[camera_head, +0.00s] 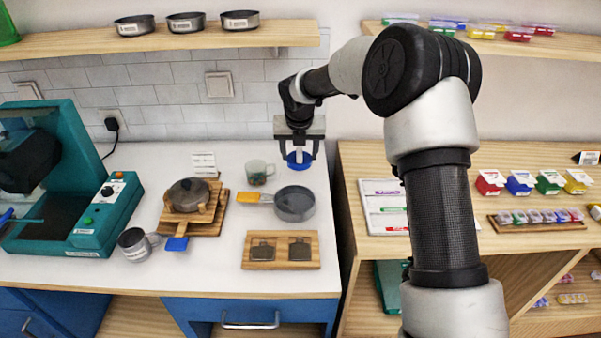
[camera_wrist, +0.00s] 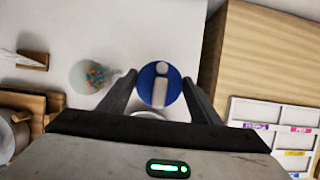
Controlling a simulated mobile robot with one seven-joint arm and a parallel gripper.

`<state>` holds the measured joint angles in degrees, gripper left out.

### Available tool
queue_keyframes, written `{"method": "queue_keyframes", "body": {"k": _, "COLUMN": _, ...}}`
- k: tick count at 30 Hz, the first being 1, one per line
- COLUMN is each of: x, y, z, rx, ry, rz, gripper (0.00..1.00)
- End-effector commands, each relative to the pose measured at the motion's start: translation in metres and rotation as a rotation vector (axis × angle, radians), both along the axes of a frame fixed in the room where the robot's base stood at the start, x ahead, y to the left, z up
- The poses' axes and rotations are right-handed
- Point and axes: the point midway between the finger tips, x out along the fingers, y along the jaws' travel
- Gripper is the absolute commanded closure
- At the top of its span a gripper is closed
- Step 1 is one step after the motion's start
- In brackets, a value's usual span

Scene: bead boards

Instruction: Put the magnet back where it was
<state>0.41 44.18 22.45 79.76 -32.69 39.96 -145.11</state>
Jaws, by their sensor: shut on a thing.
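My gripper (camera_head: 299,154) hangs over the back right of the white counter, fingers pointing down. It is shut on a round blue piece (camera_head: 292,159) with white on it, which seems to be the magnet. In the wrist view the blue disc (camera_wrist: 145,84) bears a white dot and bar and sits between the fingertips (camera_wrist: 160,88). A pale curved rim shows just below it, partly hidden by the gripper. I cannot tell whether the piece touches the counter.
A glass mug (camera_head: 260,173) with coloured bits stands left of my gripper. A grey pan (camera_head: 295,205) with an orange handle is in front, with a wooden board (camera_head: 250,253) nearer. A white compartment tray (camera_head: 374,215) lies on the right bench, past a gap.

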Motion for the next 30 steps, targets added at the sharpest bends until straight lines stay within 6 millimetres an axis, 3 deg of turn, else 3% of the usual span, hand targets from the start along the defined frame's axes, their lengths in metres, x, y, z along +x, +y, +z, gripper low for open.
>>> {"method": "queue_keyframes", "body": {"k": 12, "x": 0.0, "y": 0.0, "z": -0.057, "rx": -0.001, "ry": 0.0, "rz": 0.001, "gripper": 0.74}}
{"method": "queue_keyframes", "body": {"k": 24, "x": 0.0, "y": 0.0, "z": -0.064, "rx": 0.0, "ry": -0.001, "rz": 0.0, "gripper": 0.74}}
{"method": "queue_keyframes", "body": {"k": 25, "x": 0.0, "y": 0.0, "z": -0.064, "rx": 0.0, "ry": 0.0, "rz": 0.0, "gripper": 0.4}}
{"method": "queue_keyframes", "body": {"k": 28, "x": 0.0, "y": 0.0, "z": -0.064, "rx": 0.0, "ry": 0.0, "rz": 0.0, "gripper": 0.23}}
{"method": "queue_keyframes", "body": {"k": 30, "x": 0.0, "y": 0.0, "z": -0.064, "rx": 0.0, "ry": 0.0, "rz": 0.0, "gripper": 0.23}}
